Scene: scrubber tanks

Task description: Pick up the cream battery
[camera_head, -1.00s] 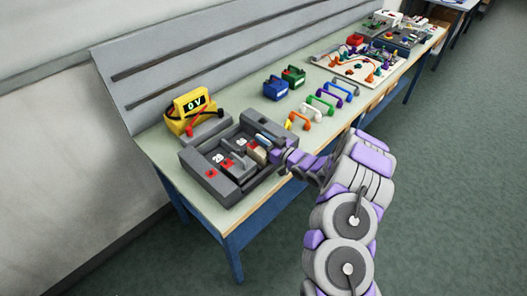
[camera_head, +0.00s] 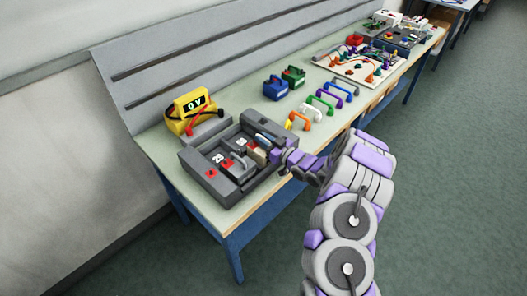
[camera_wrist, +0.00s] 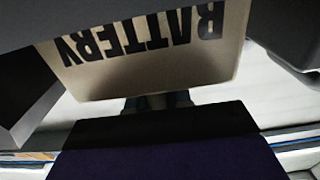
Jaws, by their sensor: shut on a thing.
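The cream battery (camera_head: 258,156) is in the right part of the grey tray (camera_head: 232,196) on the bench, partly hidden by my gripper (camera_head: 272,156). In the wrist view the battery (camera_wrist: 160,50) fills the upper middle, with the word BATTERY upside down on its face. My gripper is shut on the battery. I cannot tell whether the battery is clear of the tray floor.
A yellow meter (camera_head: 190,107) reading 0 V stands behind the tray. Blue (camera_head: 275,88) and green (camera_head: 293,76) blocks and several coloured handles (camera_head: 325,102) lie farther along the bench. A wired board (camera_head: 362,66) is beyond them.

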